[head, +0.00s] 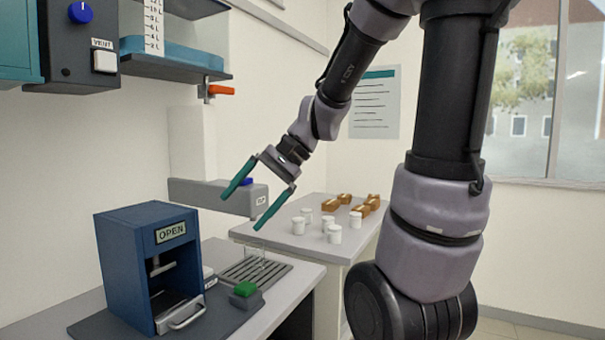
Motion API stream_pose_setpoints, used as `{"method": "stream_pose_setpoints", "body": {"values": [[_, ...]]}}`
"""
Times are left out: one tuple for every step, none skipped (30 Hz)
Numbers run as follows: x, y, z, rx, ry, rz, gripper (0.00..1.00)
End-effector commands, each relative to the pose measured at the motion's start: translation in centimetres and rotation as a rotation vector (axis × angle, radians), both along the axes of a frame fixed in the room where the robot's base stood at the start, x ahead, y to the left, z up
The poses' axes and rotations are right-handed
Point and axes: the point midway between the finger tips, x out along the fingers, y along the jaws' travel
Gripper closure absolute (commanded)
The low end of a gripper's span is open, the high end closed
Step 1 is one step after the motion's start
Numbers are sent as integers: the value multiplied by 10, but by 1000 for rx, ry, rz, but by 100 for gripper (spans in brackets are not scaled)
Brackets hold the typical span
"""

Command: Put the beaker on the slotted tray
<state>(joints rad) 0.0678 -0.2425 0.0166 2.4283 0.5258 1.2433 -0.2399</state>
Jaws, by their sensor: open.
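The slotted tray (275,277) is a grey slatted plate on the bench, right of the blue box. A faint clear outline, which looks like the glass beaker (256,257), stands upright at the tray's back part. It is hard to see, and I cannot tell exactly how its base rests on the slats. My gripper (242,212) has two teal fingers spread wide with nothing between them. It reaches down from the upper right and is above the beaker and tray, apart from both.
A blue box marked OPEN (150,260) stands left of the tray. A green button (245,289) sits in front of the tray. A grey wall-mounted unit (215,195) is behind my fingers. White jars (334,233) and brown boxes (345,198) stand on the side table.

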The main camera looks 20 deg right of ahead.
Motion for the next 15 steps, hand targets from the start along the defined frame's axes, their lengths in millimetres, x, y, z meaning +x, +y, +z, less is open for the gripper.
{"method": "stream_pose_setpoints", "body": {"values": [[-11,-11,8,-84,-79,20,0],[-17,-18,11,-138,-123,29,0],[-23,-29,16,-208,-182,38,0],[-27,-37,20,-258,-226,43,0],[-30,-45,24,-304,-269,46,0],[-34,-54,29,-364,-324,49,0],[-37,-61,34,-403,-363,49,0],[-39,-67,38,-440,-401,49,0],[-42,-75,44,-483,-445,48,0],[-44,-80,48,-511,-474,46,0],[-45,-84,51,-536,-500,45,0],[-47,-89,55,-561,-528,42,0],[-48,-92,58,-578,-546,41,0],[-48,-94,59,-591,-559,41,0],[-49,-96,61,-603,-572,40,0]]}}
